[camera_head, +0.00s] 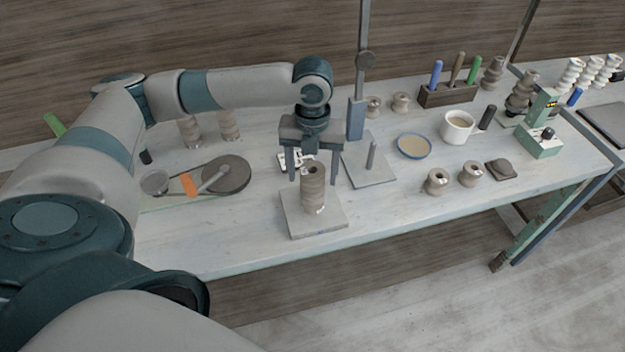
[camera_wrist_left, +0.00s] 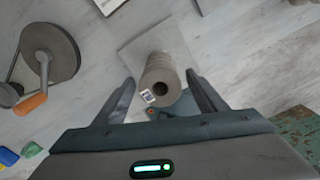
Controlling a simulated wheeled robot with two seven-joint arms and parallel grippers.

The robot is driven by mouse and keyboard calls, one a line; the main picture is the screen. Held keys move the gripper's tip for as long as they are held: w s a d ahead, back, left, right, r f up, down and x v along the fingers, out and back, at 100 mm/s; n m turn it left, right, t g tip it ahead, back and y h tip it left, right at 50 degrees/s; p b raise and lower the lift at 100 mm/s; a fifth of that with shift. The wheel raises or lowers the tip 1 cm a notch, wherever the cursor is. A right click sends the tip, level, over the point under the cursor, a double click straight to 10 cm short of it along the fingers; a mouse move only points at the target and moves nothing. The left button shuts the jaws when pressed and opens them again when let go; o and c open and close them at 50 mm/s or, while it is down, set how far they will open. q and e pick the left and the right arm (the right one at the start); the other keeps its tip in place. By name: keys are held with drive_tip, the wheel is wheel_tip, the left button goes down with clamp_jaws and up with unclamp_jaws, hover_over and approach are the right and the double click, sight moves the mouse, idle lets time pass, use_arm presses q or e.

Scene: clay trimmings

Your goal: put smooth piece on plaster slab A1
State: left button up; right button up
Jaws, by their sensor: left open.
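A tall grey-brown clay piece (camera_head: 313,190) with faint rings stands upright on a square pale slab (camera_head: 330,222) near the table's front edge. In the left wrist view the piece (camera_wrist_left: 160,72) shows a hole in its end and a small white tag, and the slab (camera_wrist_left: 130,48) lies under it. I cannot read any mark naming the slab as A1. My left gripper (camera_head: 313,181) points down over the piece, open, with one finger on each side. In the left wrist view the fingers (camera_wrist_left: 160,85) look apart from the piece. My right gripper is not in view.
A stand with an upright post (camera_head: 369,170) is close right of the slab. A grey disc device (camera_head: 228,174) lies left. Short ribbed pieces (camera_head: 438,181), a blue-rimmed dish (camera_head: 412,146) and a white mug (camera_head: 457,127) are right. Two taller pieces (camera_head: 190,132) stand back left.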

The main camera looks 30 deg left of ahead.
use_arm(q)
wheel_tip(320, 180, up, 9)
drive_tip(key=shift+b, duration=1)
